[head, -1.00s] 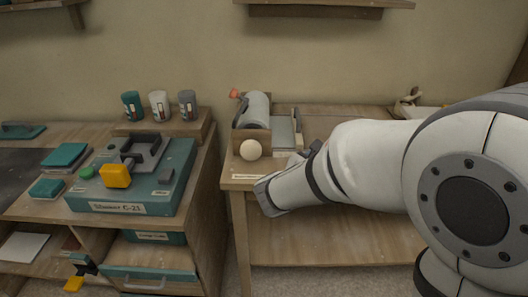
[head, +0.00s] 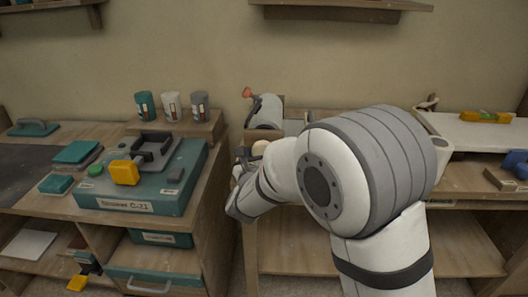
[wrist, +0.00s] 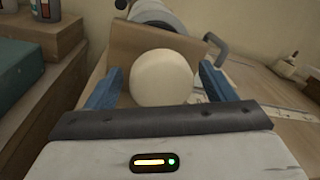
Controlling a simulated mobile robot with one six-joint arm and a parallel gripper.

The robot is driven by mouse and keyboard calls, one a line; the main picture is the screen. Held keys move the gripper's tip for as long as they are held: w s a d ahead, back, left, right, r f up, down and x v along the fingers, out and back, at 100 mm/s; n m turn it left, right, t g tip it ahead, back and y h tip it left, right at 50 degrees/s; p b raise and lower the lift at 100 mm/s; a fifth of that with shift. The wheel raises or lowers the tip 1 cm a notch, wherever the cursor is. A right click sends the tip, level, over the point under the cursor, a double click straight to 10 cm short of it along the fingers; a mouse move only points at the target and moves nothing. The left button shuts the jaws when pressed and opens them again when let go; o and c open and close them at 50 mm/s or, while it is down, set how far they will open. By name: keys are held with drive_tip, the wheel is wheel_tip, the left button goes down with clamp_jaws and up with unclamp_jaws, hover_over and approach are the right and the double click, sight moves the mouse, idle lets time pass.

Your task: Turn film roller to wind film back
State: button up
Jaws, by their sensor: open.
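The film roller (head: 265,112) is a pale grey roll on a wooden stand at the left end of the middle table. A round cream knob (head: 260,148) sits at its near side. In the wrist view the knob (wrist: 162,78) is between the two blue fingers of my gripper (wrist: 160,82), with a gap showing on each side. The gripper is open. The roller's end (wrist: 152,15) shows behind a wooden board. In the head view my gripper (head: 243,168) is low by the knob, partly hidden by my arm.
A teal machine (head: 145,180) with a yellow knob stands on the left bench. Several small cans (head: 172,105) stand on a wooden block behind it. A grey bent handle (wrist: 217,45) stands right of the roller's board. A level (head: 486,117) lies on the right bench.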

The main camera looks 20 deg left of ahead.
drive_tip(key=shift+w, duration=0.25)
drive_tip(key=shift+d, duration=0.1)
drive_tip(key=c, duration=1)
drive_tip(key=shift+f+b, duration=0.1)
drive_tip(key=shift+b, duration=0.3)
